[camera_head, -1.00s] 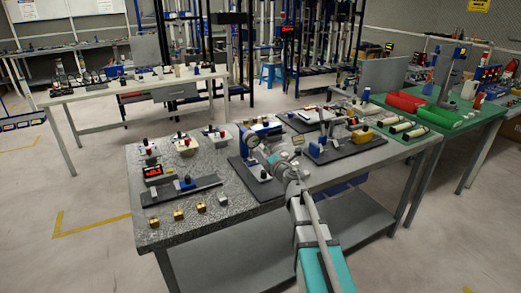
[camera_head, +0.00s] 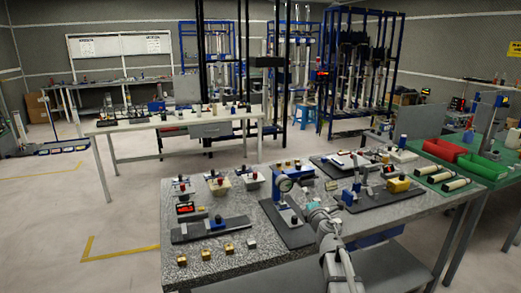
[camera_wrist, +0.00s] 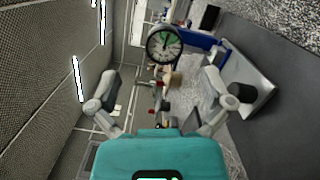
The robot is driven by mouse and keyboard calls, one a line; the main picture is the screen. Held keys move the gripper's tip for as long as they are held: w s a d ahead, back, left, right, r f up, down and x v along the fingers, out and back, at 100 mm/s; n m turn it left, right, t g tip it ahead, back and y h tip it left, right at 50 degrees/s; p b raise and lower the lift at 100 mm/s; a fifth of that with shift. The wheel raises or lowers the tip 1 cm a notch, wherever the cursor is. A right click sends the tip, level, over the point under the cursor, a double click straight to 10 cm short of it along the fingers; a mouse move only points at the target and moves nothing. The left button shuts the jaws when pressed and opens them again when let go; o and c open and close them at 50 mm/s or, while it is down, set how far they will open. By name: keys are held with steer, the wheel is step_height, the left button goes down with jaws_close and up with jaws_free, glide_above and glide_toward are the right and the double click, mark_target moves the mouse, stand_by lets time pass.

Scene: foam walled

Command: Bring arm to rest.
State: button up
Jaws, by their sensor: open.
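My gripper (camera_head: 311,209) is in the head view over the front part of the speckled grey workbench (camera_head: 205,264). It is close to a dial gauge on a blue stand (camera_head: 284,184), on the near side of it. In the wrist view my gripper (camera_wrist: 160,88) has its two grey fingers spread wide, with nothing held between them. The dial gauge (camera_wrist: 164,44) shows beyond the gap, with its round face upright. I cannot tell the exact distance between fingertips and gauge.
The bench holds brass blocks (camera_head: 205,255), small bins (camera_head: 218,184), a dark fixture plate (camera_head: 211,230) and a yellow block (camera_head: 398,184). A green table with a red bin (camera_head: 444,149) stands at right. Open floor (camera_head: 75,215) lies at left.

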steer(key=s+d+f+m+g+h+p, duration=0.45)
steer(key=s+d+m+g+h, duration=0.45)
steer(key=m, duration=0.9)
steer(key=s+a+f+m+g+y+p, duration=0.2)
steer(key=s+a+g+y, duration=0.1)
steer(key=s, duration=0.6)
steer(key=s+a+f+m+g+y+p, duration=0.2)
steer(key=s+a+f+m+g+y, duration=0.1)
steer(key=s+a+g, duration=0.3)
steer(key=s+a, duration=0.2)
steer(key=s, duration=0.2)
steer(key=shift+p, duration=0.3)
steer(key=shift+w, duration=0.1)
stand_by(0.3)
